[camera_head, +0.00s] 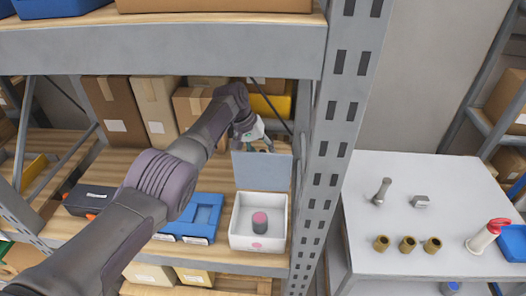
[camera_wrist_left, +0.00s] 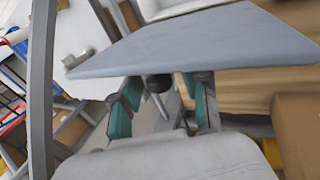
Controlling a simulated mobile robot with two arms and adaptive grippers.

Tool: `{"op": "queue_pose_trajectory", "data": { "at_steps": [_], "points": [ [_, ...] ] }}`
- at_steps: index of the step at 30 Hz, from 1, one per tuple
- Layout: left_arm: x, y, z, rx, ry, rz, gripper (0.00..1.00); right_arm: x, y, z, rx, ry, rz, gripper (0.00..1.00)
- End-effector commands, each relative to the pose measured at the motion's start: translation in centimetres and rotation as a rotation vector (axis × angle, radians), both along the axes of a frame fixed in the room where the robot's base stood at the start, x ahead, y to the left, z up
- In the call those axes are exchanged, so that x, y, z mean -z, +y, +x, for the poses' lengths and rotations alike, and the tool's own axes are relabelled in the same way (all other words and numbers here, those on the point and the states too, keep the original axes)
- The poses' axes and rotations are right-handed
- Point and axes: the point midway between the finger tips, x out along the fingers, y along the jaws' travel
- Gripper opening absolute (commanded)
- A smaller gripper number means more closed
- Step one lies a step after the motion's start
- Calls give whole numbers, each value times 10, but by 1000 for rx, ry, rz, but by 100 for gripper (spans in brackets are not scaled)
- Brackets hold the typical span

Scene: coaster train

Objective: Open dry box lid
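The white dry box (camera_head: 237,240) stands on the wooden shelf, right of centre in the head view. Its grey-blue lid (camera_head: 262,171) stands raised, nearly upright, at the back edge, and the box is open. A dark grey cylinder with a pink top (camera_head: 260,222) sits inside. My left gripper (camera_head: 262,147) is at the lid's upper edge, partly hidden behind it. In the left wrist view the lid (camera_wrist_left: 190,42) crosses in front of my left gripper (camera_wrist_left: 160,95), whose teal fingers are apart with nothing visible between them. Contact with the lid is unclear. My right gripper is not in view.
A grey upright post (camera_head: 321,165) stands close right of the box, and a shelf beam (camera_head: 160,52) runs overhead. Cardboard boxes (camera_head: 152,103) stand behind. A blue tray (camera_head: 200,215) sits left of the box. A white table (camera_head: 400,230) with small parts is at right.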

Motion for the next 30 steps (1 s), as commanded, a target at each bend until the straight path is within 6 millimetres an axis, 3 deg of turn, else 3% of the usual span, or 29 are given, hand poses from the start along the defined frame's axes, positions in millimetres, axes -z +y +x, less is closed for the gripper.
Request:
{"op": "queue_pose_trajectory", "data": {
  "at_steps": [11, 24, 30],
  "points": [
    [-9, 4, 1, 1, -4, -1, 46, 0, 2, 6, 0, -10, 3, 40],
    [-87, 36, -7, -1, -4, 1, 46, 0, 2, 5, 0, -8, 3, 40],
    [-107, 44, -8, 0, -2, 0, 46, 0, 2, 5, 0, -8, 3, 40]
  ]
}}
